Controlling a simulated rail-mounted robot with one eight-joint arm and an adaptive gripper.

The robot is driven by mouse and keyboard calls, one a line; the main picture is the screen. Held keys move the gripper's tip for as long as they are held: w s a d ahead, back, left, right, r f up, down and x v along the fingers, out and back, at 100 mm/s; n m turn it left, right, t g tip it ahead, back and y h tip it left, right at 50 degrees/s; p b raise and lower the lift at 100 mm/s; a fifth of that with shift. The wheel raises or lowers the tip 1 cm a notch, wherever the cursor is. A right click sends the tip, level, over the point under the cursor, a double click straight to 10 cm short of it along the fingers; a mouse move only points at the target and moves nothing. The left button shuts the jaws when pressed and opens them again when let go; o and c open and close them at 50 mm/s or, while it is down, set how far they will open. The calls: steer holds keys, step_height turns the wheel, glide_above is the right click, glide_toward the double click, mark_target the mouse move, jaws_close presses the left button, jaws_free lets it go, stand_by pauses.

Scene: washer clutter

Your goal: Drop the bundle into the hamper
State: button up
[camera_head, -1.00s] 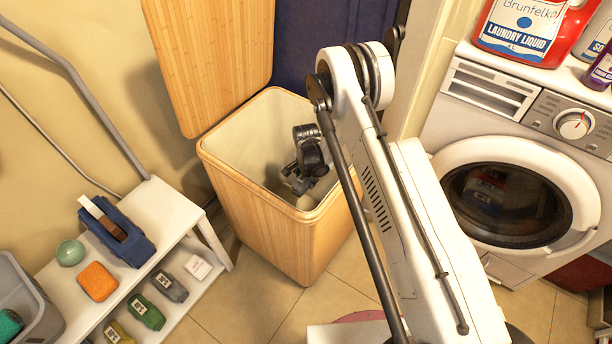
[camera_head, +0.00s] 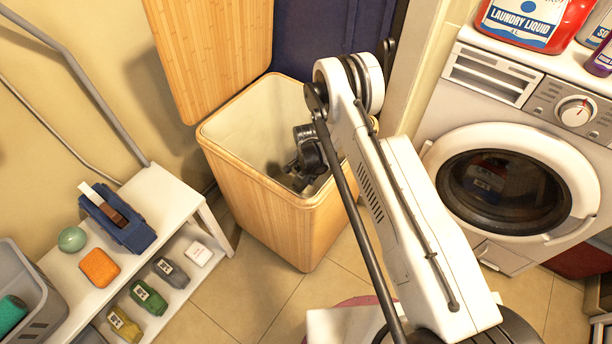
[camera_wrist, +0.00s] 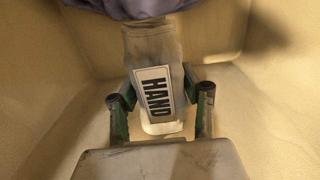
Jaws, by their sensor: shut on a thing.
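The hamper (camera_head: 250,195) is a tall bamboo-coloured box with a pale lining. Its lid (camera_head: 215,55) stands open at the back. My gripper (camera_wrist: 162,98) is down inside the hamper, with pale lining walls around it in the wrist view. It is shut on a grey bundle (camera_wrist: 152,48) with a white label reading "HAND". In the head view my gripper's dark wrist (camera_head: 308,155) shows below the hamper's rim, and the bundle cannot be made out there. A purple-grey cloth (camera_wrist: 150,8) lies at the top of the wrist view, beyond the bundle.
A washing machine (camera_head: 520,90) with detergent bottles (camera_head: 525,20) on top stands at the right.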

steer(key=o, duration=1.3)
step_height(320, 180, up, 12)
steer(key=shift+r, duration=0.1)
stand_by(0.3)
